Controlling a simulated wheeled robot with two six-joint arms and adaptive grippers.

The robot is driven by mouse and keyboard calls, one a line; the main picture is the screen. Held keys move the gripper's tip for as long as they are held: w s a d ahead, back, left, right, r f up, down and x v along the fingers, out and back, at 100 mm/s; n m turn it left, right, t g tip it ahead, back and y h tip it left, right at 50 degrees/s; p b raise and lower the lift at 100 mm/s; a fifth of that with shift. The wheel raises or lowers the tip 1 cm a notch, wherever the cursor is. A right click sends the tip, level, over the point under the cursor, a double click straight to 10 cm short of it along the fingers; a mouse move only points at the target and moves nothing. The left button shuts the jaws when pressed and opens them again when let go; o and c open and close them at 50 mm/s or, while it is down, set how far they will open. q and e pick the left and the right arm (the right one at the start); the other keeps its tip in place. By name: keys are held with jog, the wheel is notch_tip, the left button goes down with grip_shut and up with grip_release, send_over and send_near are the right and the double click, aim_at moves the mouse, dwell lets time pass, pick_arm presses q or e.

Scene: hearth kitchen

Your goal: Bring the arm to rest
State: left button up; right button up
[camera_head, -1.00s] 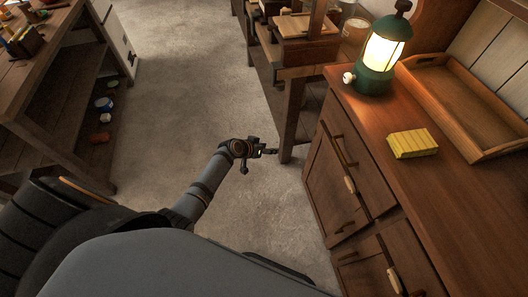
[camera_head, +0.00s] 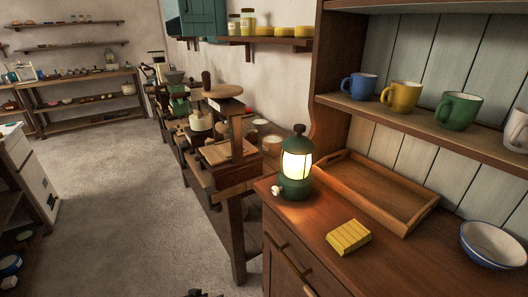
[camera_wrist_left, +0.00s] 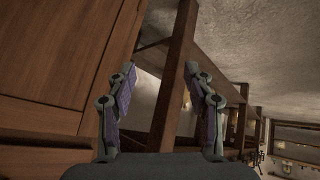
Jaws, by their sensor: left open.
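My left gripper (camera_wrist_left: 158,95) is open and empty in the left wrist view, its two fingers spread apart. Behind the fingers are a wooden cabinet side (camera_wrist_left: 60,60) and the dark wooden legs of a bench (camera_wrist_left: 172,80). In the head view only a small dark tip of my left gripper (camera_head: 203,294) shows at the bottom edge. The rest of that arm is out of the picture. My right gripper is not in view.
On the dresser top (camera_head: 300,225) stand a lit green lantern (camera_head: 296,165), a yellow block (camera_head: 348,237), a wooden tray (camera_head: 345,212) and a bowl (camera_head: 492,243). Mugs (camera_head: 404,96) line the shelf above. The floor (camera_head: 110,190) at left is clear.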

pick_arm(q)
jog(key=s+a+f+g+y+p, duration=0.1)
jog(key=s+f, duration=0.3)
jog(key=s, duration=1)
jog(key=s+a+f+g+y+p, duration=0.1)
jog(key=s+a+f+g+p, duration=0.1)
jog(key=s, duration=1.2)
jog(key=s+a+f+g+y+p, duration=0.2)
jog(key=s+f+p, duration=0.3)
jog(key=s, duration=0.9)
jog(key=shift+s+a+f+g, duration=0.2)
jog(key=shift+a+f+g, duration=0.1)
jog(key=shift+f+g, duration=0.4)
